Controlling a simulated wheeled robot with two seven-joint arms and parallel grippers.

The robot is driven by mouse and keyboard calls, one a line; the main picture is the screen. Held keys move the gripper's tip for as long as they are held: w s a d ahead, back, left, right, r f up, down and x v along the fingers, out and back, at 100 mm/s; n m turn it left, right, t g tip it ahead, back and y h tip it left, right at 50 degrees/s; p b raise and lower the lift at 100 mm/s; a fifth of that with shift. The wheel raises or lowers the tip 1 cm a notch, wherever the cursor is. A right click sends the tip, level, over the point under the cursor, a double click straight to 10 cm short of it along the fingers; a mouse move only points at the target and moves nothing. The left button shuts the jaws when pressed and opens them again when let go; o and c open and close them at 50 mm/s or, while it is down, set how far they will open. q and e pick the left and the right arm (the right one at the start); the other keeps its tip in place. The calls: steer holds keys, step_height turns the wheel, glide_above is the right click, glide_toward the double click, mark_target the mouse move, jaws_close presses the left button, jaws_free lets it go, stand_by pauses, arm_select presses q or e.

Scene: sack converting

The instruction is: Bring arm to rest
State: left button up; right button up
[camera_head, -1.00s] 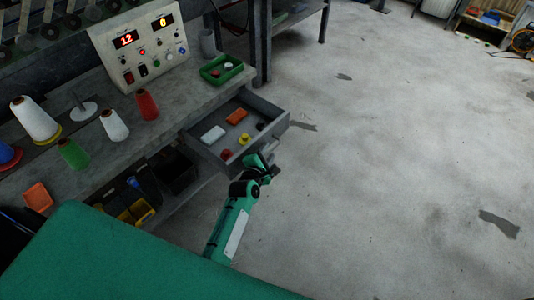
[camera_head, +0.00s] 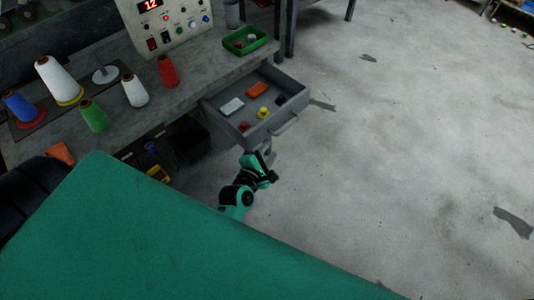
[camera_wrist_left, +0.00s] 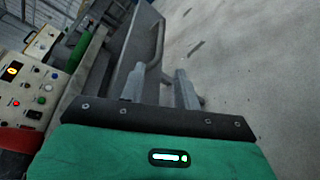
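My left gripper (camera_head: 267,152) is just in front of the open grey drawer (camera_head: 243,140), by its front and handle (camera_head: 285,126). In the left wrist view its two grey fingers (camera_wrist_left: 160,82) stand apart with nothing held between them. The drawer handle (camera_wrist_left: 157,48) shows ahead of the fingers, and a clear gap to it is hard to judge. My right gripper is in neither view.
The drawer holds a white block (camera_head: 231,107), an orange block (camera_head: 257,90) and small round pieces. Thread cones, a green tray (camera_head: 244,41) and a control panel (camera_head: 170,22) stand on the workbench (camera_head: 196,68). Floor to the right is clear.

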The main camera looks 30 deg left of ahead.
arm_select(q)
steer(key=shift+s+r, duration=0.1)
steer(key=shift+s, duration=0.25)
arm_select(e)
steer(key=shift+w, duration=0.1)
